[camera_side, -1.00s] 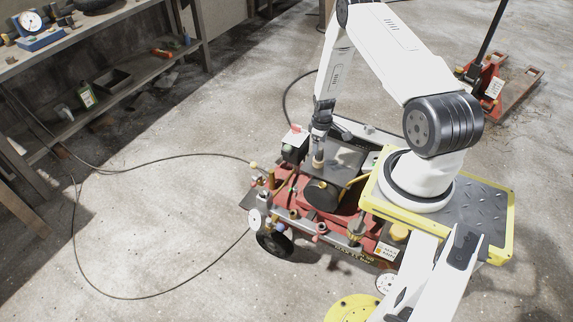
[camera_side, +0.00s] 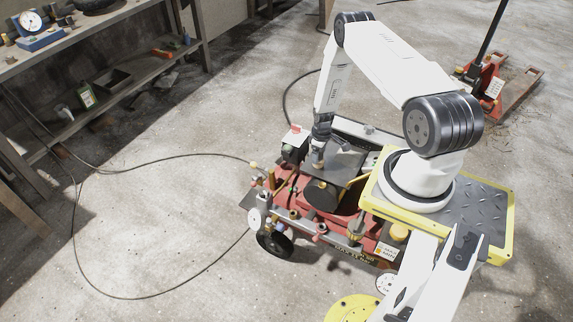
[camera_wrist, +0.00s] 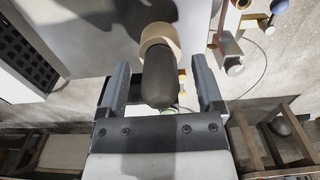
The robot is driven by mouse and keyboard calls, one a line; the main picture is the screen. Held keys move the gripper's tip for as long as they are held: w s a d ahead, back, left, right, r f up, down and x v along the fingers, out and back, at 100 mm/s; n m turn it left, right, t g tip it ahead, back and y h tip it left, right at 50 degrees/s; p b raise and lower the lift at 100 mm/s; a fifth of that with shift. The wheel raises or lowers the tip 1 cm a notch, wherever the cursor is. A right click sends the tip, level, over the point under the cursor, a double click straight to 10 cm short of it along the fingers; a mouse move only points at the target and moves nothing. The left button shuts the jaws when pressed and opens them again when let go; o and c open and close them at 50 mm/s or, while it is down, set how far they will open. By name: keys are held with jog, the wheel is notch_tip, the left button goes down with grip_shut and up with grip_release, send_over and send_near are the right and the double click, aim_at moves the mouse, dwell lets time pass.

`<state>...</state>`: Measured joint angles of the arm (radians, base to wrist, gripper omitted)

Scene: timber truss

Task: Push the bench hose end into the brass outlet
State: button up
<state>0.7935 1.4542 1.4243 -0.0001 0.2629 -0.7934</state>
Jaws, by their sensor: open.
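My gripper (camera_side: 320,146) points down over the red wheeled machine (camera_side: 283,190) in the side view. In the wrist view its two fingers (camera_wrist: 160,78) stand apart. A dark, round-ended piece (camera_wrist: 160,82) with a tan collar (camera_wrist: 158,37) lies between them, with gaps showing on both sides. The tan part shows just under the gripper in the side view (camera_side: 318,162). I cannot tell if this is the hose end. A thin dark bench hose (camera_side: 150,157) loops over the floor to the machine's left end. Which fitting is the brass outlet is unclear.
Several fittings and gauges (camera_side: 254,219) crowd the machine's near-left edge. A workbench (camera_side: 105,45) with tools stands at the upper left. A red pallet truck (camera_side: 500,90) stands at the upper right. The floor on the left is clear except for the hose.

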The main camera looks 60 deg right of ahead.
grip_shut()
jog(key=shift+r, duration=0.15)
jog(key=shift+r, duration=0.7)
jog(key=s+a+r, duration=0.8)
jog(key=s+r, duration=0.3)
jog(key=shift+a+r, duration=0.2)
jog(key=shift+s, duration=0.1)
dwell(0.4)
jog(key=c, duration=0.6)
grip_release()
grip_shut()
